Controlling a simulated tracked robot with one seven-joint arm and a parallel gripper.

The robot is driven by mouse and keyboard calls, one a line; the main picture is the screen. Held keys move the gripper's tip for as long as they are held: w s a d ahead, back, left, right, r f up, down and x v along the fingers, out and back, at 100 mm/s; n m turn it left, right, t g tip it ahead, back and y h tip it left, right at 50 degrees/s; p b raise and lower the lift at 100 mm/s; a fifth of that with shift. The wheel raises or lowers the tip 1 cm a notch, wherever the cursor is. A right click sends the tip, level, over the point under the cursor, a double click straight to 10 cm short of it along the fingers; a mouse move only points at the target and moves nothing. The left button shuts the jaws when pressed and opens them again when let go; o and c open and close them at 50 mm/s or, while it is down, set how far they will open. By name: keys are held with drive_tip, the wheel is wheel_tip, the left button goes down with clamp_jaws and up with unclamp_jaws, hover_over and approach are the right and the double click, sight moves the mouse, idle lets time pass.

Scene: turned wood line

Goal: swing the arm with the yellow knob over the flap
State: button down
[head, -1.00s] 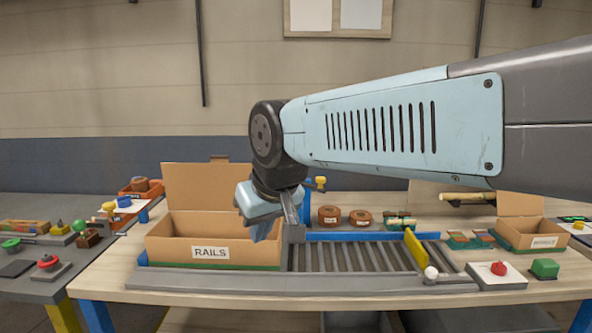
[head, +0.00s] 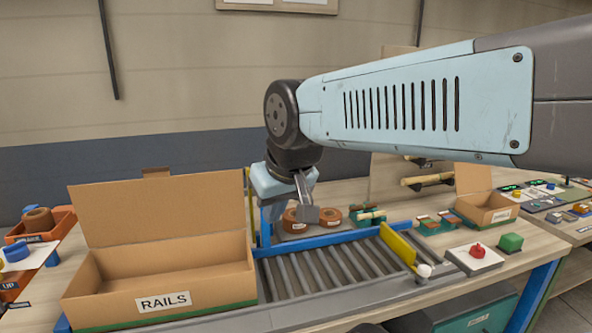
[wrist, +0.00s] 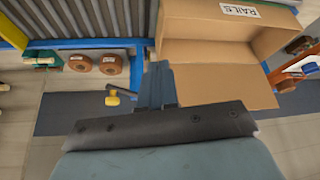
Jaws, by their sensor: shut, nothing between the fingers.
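The yellow knob (wrist: 112,101) shows in the wrist view on a short dark arm, left of my shut fingers and apart from them. In the head view I cannot make out the knob behind my gripper. The cardboard flap (head: 160,208) stands raised at the back of the open RAILS box (head: 200,275). The flap also shows in the wrist view (wrist: 222,75), right of my fingers. My gripper (head: 267,224) is shut and empty, pointing down near the box's right back corner. It also shows in the wrist view (wrist: 158,84).
A roller conveyor (head: 330,272) with a blue rail and a yellow gate (head: 399,248) lies right of the box. Brown rolls (head: 300,220) sit behind it. A red button (head: 477,251) and a green block (head: 510,242) are at the right.

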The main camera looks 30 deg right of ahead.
drive_tip(key=shift+w, duration=0.15)
drive_tip(key=w+d+r+n+g+y, duration=0.3)
drive_tip(key=w+d+r+g, duration=0.15)
drive_tip(key=w+d, duration=0.6)
drive_tip(key=w+d+n+y, duration=0.2)
drive_tip(key=w+d, duration=0.1)
drive_tip(key=d, duration=0.5)
drive_tip(key=w+d+n+y, duration=0.2)
drive_tip(key=w+d, duration=0.2)
drive_tip(key=d, duration=0.4)
drive_tip(key=shift+d+r, duration=0.3)
drive_tip(key=shift+r, duration=0.05)
drive_tip(key=shift+a, duration=0.1)
drive_tip(key=s+a+f, duration=0.1)
drive_tip(key=a+f, duration=0.7)
drive_tip(key=a, duration=0.1)
drive_tip(key=shift+a, duration=0.2)
